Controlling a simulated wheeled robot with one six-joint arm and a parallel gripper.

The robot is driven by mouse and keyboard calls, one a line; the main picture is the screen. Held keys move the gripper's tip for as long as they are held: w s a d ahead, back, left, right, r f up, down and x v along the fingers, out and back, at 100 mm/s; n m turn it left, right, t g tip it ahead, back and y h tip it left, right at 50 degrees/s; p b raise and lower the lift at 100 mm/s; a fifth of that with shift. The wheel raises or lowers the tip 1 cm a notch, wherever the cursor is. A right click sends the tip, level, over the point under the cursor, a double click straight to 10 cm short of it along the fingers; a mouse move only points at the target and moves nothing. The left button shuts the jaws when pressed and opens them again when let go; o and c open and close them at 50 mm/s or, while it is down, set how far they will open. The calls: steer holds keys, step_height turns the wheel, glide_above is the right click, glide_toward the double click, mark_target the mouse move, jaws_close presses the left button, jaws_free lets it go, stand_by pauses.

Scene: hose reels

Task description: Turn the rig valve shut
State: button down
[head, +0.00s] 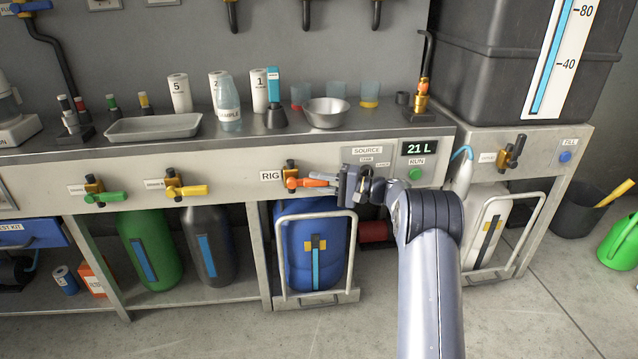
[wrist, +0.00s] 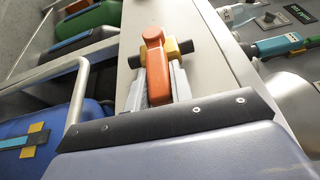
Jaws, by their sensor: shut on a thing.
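The rig valve has an orange lever handle (head: 309,182) on a brass body (head: 290,177), mounted on the bench's front panel just right of the RIG label (head: 270,176). The handle points right, roughly level, in the head view. My gripper (head: 322,185) reaches in from the right and is shut on the handle. In the wrist view my gripper's fingers (wrist: 160,85) lie on both sides of the orange handle (wrist: 156,65), with the brass body (wrist: 180,47) beyond it. The fingertips are partly hidden by the handle.
A green-handled valve (head: 105,197) and a yellow-handled valve (head: 187,190) sit on the panel to the left. A blue drum (head: 300,240) stands behind a metal frame below. A display (head: 418,148) reads 21 L above a green button (head: 415,174). Open floor lies in front.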

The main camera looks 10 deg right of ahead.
steer(key=shift+f, duration=0.1)
steer(key=c, duration=1.2)
jaws_free()
steer(key=shift+c, duration=0.2)
steer(key=p+v, duration=0.3)
steer(key=v, duration=0.7)
steer(key=shift+s+d, duration=0.2)
steer(key=shift+d, duration=0.15)
steer(key=b+x, duration=0.3)
steer(key=x, duration=0.7)
steer(key=shift+w+a, duration=0.2)
steer(key=shift+a, duration=0.15)
steer(key=shift+r, duration=0.35)
